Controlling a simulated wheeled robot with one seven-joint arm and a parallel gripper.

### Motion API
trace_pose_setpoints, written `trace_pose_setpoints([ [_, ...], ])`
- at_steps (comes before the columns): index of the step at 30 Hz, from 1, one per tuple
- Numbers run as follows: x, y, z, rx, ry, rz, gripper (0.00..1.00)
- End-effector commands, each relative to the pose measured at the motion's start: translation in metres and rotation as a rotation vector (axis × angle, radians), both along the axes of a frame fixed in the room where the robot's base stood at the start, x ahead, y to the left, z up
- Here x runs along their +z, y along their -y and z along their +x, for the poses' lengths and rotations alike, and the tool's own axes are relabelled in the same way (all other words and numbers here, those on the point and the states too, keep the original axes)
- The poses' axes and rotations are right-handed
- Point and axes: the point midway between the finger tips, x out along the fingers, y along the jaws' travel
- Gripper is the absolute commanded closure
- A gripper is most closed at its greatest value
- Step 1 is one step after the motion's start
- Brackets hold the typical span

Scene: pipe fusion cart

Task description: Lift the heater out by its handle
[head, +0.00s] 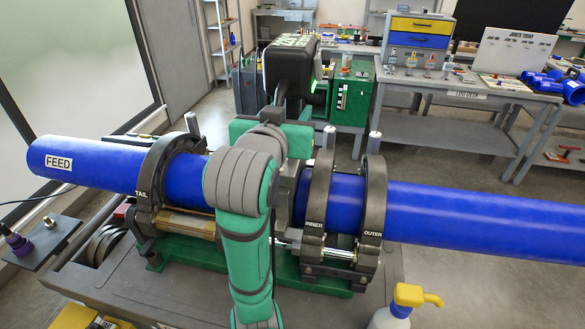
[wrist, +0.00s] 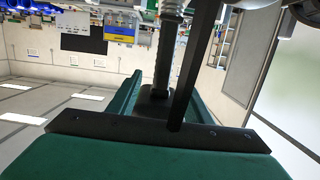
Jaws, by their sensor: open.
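In the head view, a grey, plate-like part, which looks like the heater (head: 287,192), stands upright between the blue pipe ends. It is mostly hidden behind my green-and-grey arm. In the wrist view, a ribbed grey post, perhaps the heater's handle (wrist: 169,45), rises between green parts of my gripper (wrist: 165,96). A dark bar beside it slants across the view. My gripper is open. Whether it touches the post cannot be told. In the head view, my arm hides the fingers.
The feed pipe (head: 105,167) lies in the tail clamp (head: 163,178). The other blue pipe (head: 460,215) runs through the inner clamp (head: 318,190) and outer clamp (head: 374,205). A yellow-topped bottle (head: 395,308) stands at the front. Benches (head: 440,135) stand behind.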

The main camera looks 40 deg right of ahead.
Motion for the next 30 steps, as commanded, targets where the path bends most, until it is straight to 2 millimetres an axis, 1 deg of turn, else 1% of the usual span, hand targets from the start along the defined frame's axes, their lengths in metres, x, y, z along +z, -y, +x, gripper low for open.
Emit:
trace_pose_setpoints([
  [5, -0.002, 0.007, 0.007, 0.000, -0.001, 0.001, 0.55],
  [15, -0.007, 0.037, 0.037, 0.000, -0.001, 0.001, 0.55],
  [19, -0.008, 0.042, 0.040, -0.001, 0.001, 0.001, 0.55],
  [24, -0.008, 0.043, 0.040, -0.003, 0.001, 0.000, 0.55],
  [25, -0.008, 0.043, 0.039, -0.003, 0.001, 0.000, 0.57],
  [26, -0.008, 0.043, 0.039, -0.003, 0.001, 0.000, 0.64],
  [27, -0.008, 0.043, 0.039, -0.003, 0.001, 0.000, 0.74],
  [29, -0.008, 0.043, 0.039, -0.003, 0.001, 0.000, 0.88],
  [30, -0.008, 0.043, 0.039, -0.003, 0.001, 0.000, 0.98],
])
